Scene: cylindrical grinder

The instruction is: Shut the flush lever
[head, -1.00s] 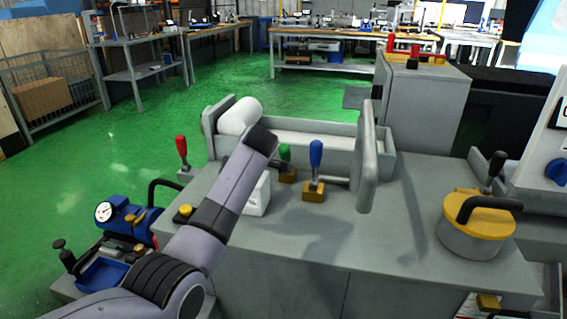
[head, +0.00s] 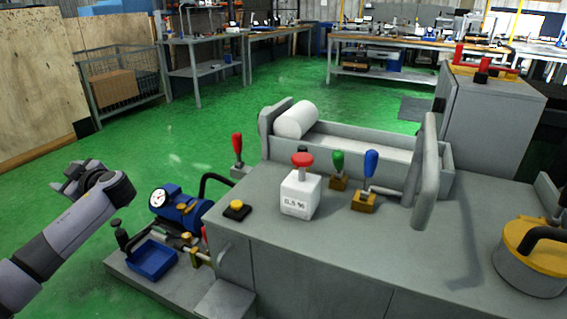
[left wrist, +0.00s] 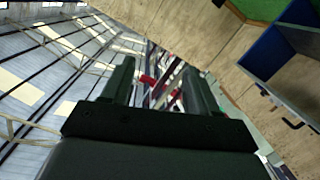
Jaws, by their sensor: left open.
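Several levers stand on the grey machine, and no label shows which is the flush lever. A red-handled lever (head: 237,147) stands upright at the left end. A green-handled lever (head: 338,164) and a blue-handled lever (head: 371,165) stand on brass blocks near the middle, the blue one leaning slightly. My left gripper (head: 76,176) is raised at the far left, well away from all the levers. In the left wrist view its two fingers (left wrist: 158,85) are apart with nothing between them. My right gripper is not in view.
A white box (head: 298,197) marked 0.5 % with a red knob stands before the levers. A yellow button (head: 236,207) is on the machine's left corner. A blue pump unit (head: 178,207) with a gauge and blue tray stands low at left. A yellow-lidded pot (head: 537,262) is at right.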

